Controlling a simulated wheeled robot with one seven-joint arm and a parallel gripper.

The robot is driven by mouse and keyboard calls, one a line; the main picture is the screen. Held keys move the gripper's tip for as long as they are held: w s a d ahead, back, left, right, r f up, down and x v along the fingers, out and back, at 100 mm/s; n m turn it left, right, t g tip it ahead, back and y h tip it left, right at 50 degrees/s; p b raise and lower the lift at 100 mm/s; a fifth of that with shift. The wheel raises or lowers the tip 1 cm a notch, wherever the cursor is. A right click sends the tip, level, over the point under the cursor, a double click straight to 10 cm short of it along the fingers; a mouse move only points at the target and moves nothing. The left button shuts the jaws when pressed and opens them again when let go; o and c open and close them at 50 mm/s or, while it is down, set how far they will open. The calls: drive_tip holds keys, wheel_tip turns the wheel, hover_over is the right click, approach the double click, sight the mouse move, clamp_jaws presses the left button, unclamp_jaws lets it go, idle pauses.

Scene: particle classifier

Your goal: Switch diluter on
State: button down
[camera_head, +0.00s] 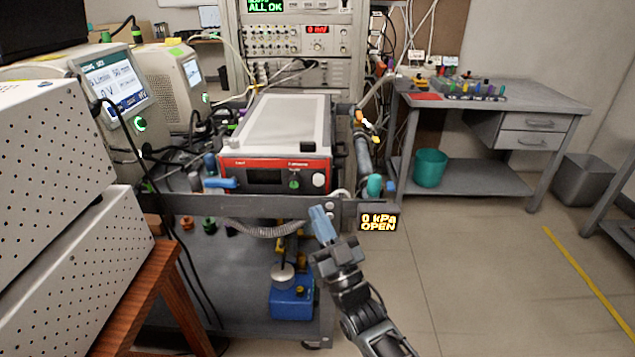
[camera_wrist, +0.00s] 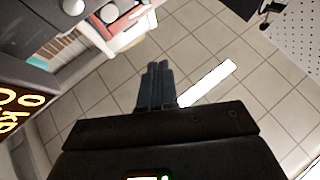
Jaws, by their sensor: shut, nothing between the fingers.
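A grey-topped box with a red-framed front (camera_head: 275,175) sits on the cart's upper shelf in the head view. It has a dark display, a green knob (camera_head: 294,182) and a white round knob (camera_head: 318,180). Its lettering is too small to read, so I cannot tell whether it is the diluter. My gripper (camera_head: 319,211) is shut and empty, in front of the cart's front rail and below the white knob, apart from the box. In the wrist view my fingers (camera_wrist: 157,66) are together above the floor; part of a red panel (camera_wrist: 130,20) shows at upper left.
A floating readout (camera_head: 378,222) says "0 kPa OPEN", right of my gripper. A blue box (camera_head: 292,300) stands on the cart's lower shelf. Perforated white boxes (camera_head: 60,150) are at left. A grey desk (camera_head: 490,95) stands at right.

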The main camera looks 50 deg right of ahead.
sight(319, 180)
drive_tip(key=w+d+b, duration=0.1)
drive_tip(key=w+d, duration=0.3)
drive_tip(key=d, duration=0.1)
drive_tip(key=shift+w+d+f+b, duration=0.15)
drive_tip(key=shift+d+b, duration=0.15)
drive_tip(key=shift+b, duration=0.05)
drive_tip(key=shift+w+d, duration=0.35)
drive_tip(key=shift+d, duration=0.1)
drive_tip(key=shift+w+d+b, duration=0.1)
drive_tip(key=shift+b, duration=0.2)
idle(1.3)
drive_tip(key=shift+w+d, duration=0.15)
drive_tip(key=shift+d, duration=0.1)
